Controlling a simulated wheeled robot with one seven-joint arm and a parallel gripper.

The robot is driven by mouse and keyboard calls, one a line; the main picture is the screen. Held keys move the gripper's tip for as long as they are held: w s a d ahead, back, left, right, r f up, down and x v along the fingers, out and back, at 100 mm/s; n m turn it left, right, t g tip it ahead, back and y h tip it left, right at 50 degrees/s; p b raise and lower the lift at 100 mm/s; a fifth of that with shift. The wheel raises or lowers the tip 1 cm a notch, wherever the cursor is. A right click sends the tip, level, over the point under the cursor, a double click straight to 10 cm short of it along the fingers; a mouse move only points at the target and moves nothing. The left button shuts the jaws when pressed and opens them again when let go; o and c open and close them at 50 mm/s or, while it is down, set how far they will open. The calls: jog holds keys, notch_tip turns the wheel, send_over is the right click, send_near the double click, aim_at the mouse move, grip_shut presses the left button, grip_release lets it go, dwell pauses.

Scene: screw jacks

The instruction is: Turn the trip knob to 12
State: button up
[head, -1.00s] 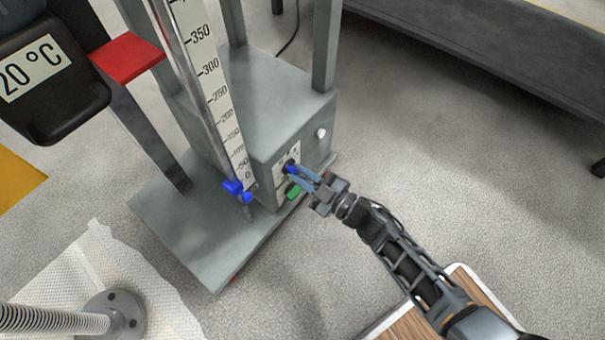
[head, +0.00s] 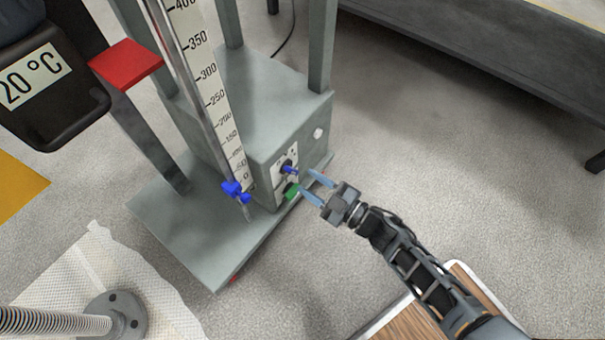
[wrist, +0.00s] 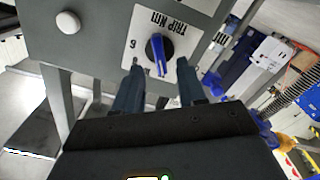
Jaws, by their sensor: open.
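The trip knob (head: 286,166) is black with a blue pointer bar, on the front face of the grey-green machine box. In the wrist view the knob (wrist: 152,48) sits on a white dial plate (wrist: 187,22) lettered TRIP Nm, which appears upside down. A 6 shows left of the knob; I cannot read a 12. The blue bar points roughly down in that view. My gripper (head: 309,184) is open and empty, with its blue-grey fingers apart from the knob. In the wrist view the two fingers flank the knob below, hiding part of the plate.
A green button (head: 291,190) sits just below the knob, and a white round button (head: 319,133) is to its right. A blue clamp (head: 236,190) is at the foot of the scale column. Open floor lies right of the machine; a dark bench (head: 480,60) stands behind.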

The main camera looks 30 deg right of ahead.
jog(key=shift+p+v, duration=0.3)
jog(key=shift+v, duration=1.65)
jog(key=s+r+m+h, duration=0.4)
jog(key=s+r, duration=0.6)
jog(key=s, duration=0.5)
jog(key=s+a+r+m+g+h, duration=0.1)
jog(key=s+r+m, duration=0.2)
jog(key=s+r, duration=0.35)
jog(key=s+a+r+m+g+h, duration=0.1)
jog(key=s+r+m, duration=0.15)
jog(key=r, duration=0.65)
notch_tip(320, 180, up, 32)
jog(key=s+p, duration=0.1)
jog(key=p, duration=2.9)
jog(key=shift+s+a+f, duration=0.2)
jog(key=shift+a+f, duration=0.05)
jog(key=shift+a, duration=0.1)
